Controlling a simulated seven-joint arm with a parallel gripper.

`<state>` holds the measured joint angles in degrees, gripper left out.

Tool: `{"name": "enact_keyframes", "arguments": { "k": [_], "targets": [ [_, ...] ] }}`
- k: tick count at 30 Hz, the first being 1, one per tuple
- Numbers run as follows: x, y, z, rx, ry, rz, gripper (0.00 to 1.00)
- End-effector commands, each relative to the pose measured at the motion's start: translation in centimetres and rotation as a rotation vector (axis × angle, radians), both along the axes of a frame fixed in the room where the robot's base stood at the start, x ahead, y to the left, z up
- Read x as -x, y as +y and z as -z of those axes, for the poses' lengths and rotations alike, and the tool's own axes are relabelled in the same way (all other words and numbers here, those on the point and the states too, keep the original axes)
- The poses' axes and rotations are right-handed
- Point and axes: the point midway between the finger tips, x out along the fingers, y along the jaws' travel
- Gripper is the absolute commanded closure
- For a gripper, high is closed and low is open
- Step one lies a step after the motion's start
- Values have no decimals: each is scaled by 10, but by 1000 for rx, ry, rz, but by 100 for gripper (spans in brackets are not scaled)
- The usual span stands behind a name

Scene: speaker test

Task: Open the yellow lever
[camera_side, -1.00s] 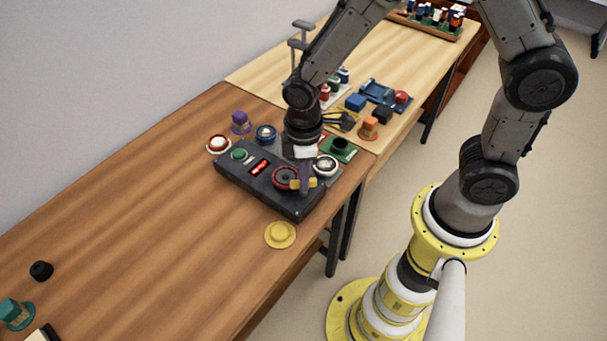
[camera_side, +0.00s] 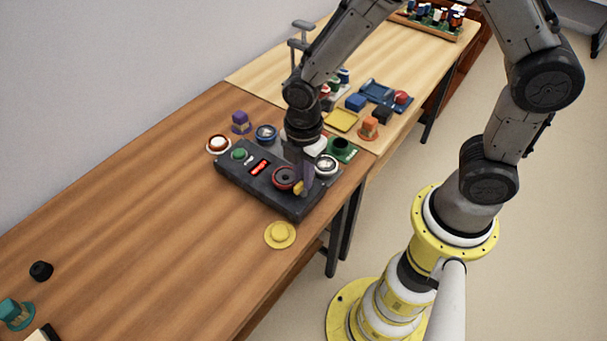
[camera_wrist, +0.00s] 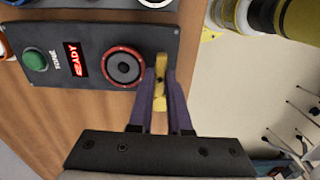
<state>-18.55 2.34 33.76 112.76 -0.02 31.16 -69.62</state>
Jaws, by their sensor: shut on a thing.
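The yellow lever (camera_wrist: 160,82) sits at the edge of the dark control panel, beside the round speaker (camera_wrist: 124,67). In the side view only a small part of the lever (camera_side: 298,188) shows, next to the speaker with its red ring (camera_side: 287,178). My gripper (camera_wrist: 163,85) has purple fingers, one on each side of the lever, and is shut on it. In the side view my gripper (camera_side: 305,185) reaches down onto the right part of the panel (camera_side: 262,190). The fingers hide part of the lever there.
The panel carries a green button (camera_side: 239,154) and a red lit display (camera_side: 259,167). A yellow round button (camera_side: 280,235) lies in front of it. A white button (camera_side: 326,165) and a green base (camera_side: 342,150) stand close behind my gripper. The table's left part is mostly clear.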

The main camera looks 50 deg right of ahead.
Motion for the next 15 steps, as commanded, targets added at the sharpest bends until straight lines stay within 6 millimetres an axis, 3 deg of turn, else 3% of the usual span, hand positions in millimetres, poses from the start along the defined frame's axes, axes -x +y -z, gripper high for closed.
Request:
{"name": "enact_keyframes", "arguments": {
  "k": [15],
  "targets": [
    [-1, 1, -2, -1, -2, -49, 100]
  ]
}}
